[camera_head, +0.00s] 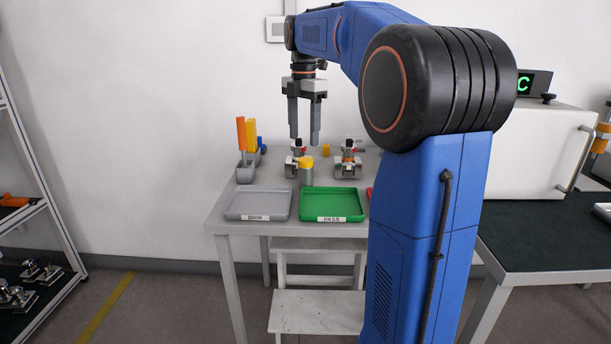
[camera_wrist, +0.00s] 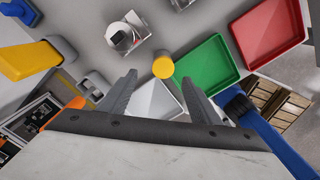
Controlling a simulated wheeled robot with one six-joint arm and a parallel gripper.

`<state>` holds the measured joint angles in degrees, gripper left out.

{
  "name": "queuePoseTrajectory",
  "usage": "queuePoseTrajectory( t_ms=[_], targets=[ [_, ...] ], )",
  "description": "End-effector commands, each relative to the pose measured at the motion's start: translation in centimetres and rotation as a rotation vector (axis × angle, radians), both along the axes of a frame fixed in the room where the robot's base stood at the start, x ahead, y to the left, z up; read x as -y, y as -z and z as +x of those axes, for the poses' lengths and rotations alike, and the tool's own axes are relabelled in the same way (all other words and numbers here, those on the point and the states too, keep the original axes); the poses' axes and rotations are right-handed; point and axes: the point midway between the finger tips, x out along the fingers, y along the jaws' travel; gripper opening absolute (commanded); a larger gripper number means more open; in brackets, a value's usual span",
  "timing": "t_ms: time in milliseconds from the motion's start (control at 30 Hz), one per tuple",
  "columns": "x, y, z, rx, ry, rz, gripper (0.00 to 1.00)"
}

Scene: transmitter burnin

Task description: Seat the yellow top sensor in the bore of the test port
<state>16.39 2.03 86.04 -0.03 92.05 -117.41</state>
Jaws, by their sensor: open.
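A yellow-topped sensor with a grey body (camera_head: 306,164) stands upright on the table, just behind the trays. In the wrist view its round yellow top (camera_wrist: 163,67) shows just beyond my fingertips. Two metal fixtures, one at left (camera_head: 292,168) and one at right (camera_head: 347,171), stand on the table; I cannot tell which is the test port, and no bore shows clearly. One fixture (camera_wrist: 121,38) is upper left in the wrist view. My gripper (camera_head: 304,140) is open, empty and pointing down above the table.
A grey tray (camera_head: 236,214) and a green PASS tray (camera_head: 309,213) lie at the table's front; a red tray (camera_head: 369,194) is partly hidden by my arm. A grey holder (camera_head: 245,174) with orange and yellow upright pieces stands at left. A white box (camera_head: 535,155) is at right.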

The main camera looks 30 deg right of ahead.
Motion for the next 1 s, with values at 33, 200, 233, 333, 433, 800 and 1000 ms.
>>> queuePoseTrajectory(
  t_ms=[33, 200, 233, 333, 433, 800, 1000],
  targets=[
    [0.0, 0.9, 0.0, -0.001, 0.0, 0.001, 0.57],
    [0.0, 3.9, -0.1, -0.001, 0.001, 0.0, 0.57],
    [0.0, 4.4, -0.1, -0.002, 0.001, 0.001, 0.57],
    [0.0, 5.6, -0.1, -0.001, 0.001, 0.0, 0.57],
    [0.0, 6.2, -0.1, 0.001, 0.001, 0.0, 0.57],
    [0.2, 9.9, -0.7, 0.0, 0.001, 0.0, 0.57],
    [0.2, 11.6, -0.7, 0.0, 0.001, 0.0, 0.57]
  ],
)
